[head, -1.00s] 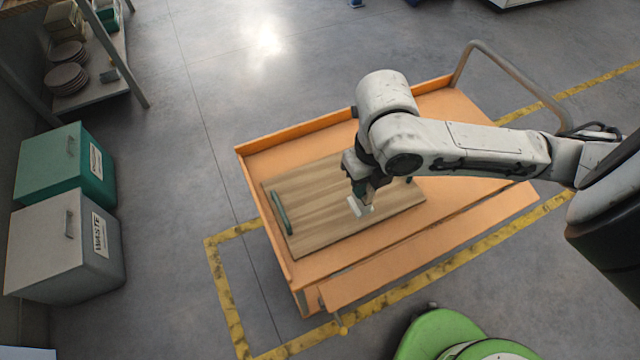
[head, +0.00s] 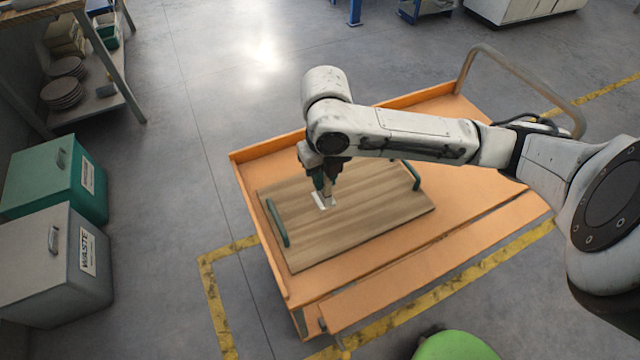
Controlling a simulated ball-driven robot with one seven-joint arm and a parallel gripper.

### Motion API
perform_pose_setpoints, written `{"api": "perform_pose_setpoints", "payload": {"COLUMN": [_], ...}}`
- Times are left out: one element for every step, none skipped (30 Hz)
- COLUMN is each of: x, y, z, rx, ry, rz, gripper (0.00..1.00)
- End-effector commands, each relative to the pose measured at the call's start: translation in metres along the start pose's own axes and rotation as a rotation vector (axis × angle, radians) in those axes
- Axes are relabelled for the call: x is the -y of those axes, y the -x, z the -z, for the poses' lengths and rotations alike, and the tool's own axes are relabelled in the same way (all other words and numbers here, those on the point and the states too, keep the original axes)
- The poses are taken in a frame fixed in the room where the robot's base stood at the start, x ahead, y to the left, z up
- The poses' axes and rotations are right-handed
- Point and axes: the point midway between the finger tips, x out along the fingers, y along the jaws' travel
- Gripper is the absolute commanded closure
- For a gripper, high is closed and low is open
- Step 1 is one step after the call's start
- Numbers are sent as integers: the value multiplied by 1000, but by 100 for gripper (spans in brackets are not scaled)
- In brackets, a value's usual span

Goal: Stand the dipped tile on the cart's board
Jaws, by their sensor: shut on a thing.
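The cart (head: 460,228) is orange and carries a wooden board (head: 365,225) with a green handle at each end. My gripper (head: 326,192) is over the left half of the board, pointing down. It is shut on a small pale tile (head: 323,201), whose lower part shows white below the fingers. The tile is at or just above the board surface; I cannot tell whether it touches. My fingers hide the tile's upper part.
A grey waste bin (head: 52,262) and a green bin (head: 50,180) stand at the left. A shelf with stacked plates (head: 62,94) is at the upper left. The cart has a raised orange rim and a grey push handle (head: 520,80). The board around the tile is clear.

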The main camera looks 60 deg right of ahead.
Motion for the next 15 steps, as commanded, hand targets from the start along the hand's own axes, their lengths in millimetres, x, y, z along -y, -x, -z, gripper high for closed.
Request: {"api": "perform_pose_setpoints", "payload": {"x": [-1, -2, -2, -2, -2, -3, -4, -4, -4, -5, -4, -4, -4, -4, -4], "y": [-4, -6, -7, -8, -9, -11, -13, -15, -20, -25, -29, -35, -39, -42, -45], "z": [-3, -5, -6, -7, -8, -9, -10, -12, -12, -12, -12, -12, -12, -12, -12], "rx": [-1, -1, 0, 0, 0, 0, 0, 0, -1, -3, -3, -2, -2, -2, 0], "ry": [-2, -1, 0, 0, 0, 1, 1, 1, -1, -2, -2, -2, -1, -1, -1], "rz": [-1, -1, 0, 0, 0, 1, 1, 1, 0, -1, -1, 0, -1, -1, -1], "gripper": [100, 100, 100, 100, 100, 100, 100, 100, 100, 100, 100, 100, 100, 100, 100]}}
